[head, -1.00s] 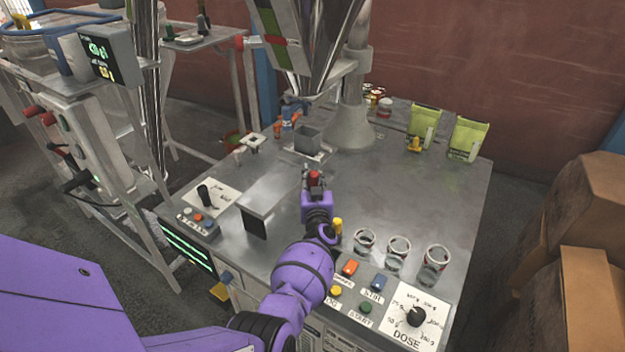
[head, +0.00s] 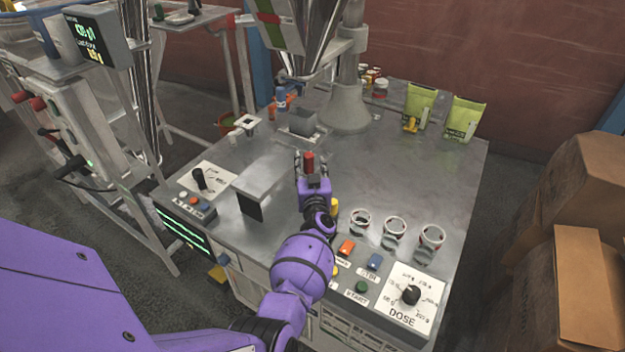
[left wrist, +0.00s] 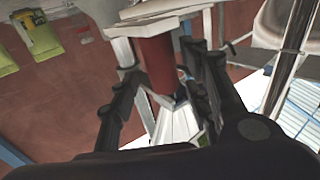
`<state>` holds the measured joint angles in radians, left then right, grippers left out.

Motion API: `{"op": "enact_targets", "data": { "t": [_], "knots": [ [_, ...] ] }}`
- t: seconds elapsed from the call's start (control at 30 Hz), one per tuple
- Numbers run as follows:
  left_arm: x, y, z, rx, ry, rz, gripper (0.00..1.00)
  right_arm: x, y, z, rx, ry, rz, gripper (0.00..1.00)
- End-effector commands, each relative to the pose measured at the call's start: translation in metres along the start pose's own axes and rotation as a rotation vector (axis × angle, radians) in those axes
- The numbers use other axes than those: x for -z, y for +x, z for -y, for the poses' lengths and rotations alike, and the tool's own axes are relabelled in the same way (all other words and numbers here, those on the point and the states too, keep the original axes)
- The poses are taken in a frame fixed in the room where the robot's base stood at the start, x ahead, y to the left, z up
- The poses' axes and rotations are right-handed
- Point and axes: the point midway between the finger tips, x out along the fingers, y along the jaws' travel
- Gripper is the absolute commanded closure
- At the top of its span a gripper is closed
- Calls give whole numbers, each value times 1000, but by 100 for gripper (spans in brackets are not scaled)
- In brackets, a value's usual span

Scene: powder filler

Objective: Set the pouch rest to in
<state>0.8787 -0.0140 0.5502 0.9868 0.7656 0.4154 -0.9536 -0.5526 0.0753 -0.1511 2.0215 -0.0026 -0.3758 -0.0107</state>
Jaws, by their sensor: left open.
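A red upright handle (head: 309,161) stands on the steel table in front of the small grey block (head: 303,122) under the filler spout. I take it as the pouch rest's handle, but the rest itself is hard to make out. My left gripper (head: 310,165) is open, its fingers to either side of the red handle. In the left wrist view the red handle (left wrist: 155,62) shows between the two dark fingers (left wrist: 160,90), with a pale plate at its end. Whether the fingers touch it I cannot tell. My right gripper is not in view.
A grey raised box (head: 262,182) stands just left of the gripper. Several glass jars (head: 394,232) and coloured buttons (head: 360,285) lie nearer the front right, beside the dose dial (head: 411,294). Green pouches (head: 462,118) stand at the back right. The table's right middle is clear.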

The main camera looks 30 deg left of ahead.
Motion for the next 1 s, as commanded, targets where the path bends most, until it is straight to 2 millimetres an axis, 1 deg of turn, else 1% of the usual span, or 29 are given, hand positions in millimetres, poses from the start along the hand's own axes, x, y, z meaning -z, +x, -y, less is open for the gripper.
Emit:
{"op": "enact_targets", "data": {
  "t": [0.03,0.2,0.3,0.4,0.5,0.6,1.0],
  "knots": [
    [-2,-12,0,0,-3,3,56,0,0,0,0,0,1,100],
    [-1,-48,0,1,-3,2,56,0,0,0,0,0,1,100],
    [0,-67,0,2,-3,2,56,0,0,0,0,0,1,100],
    [0,-80,0,0,-1,1,56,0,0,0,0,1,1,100],
    [0,-88,0,-1,-1,0,56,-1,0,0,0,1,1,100],
    [1,-92,0,0,-1,0,56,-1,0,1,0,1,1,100],
    [1,-92,0,-1,-1,-1,56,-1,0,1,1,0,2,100]
  ]
}}
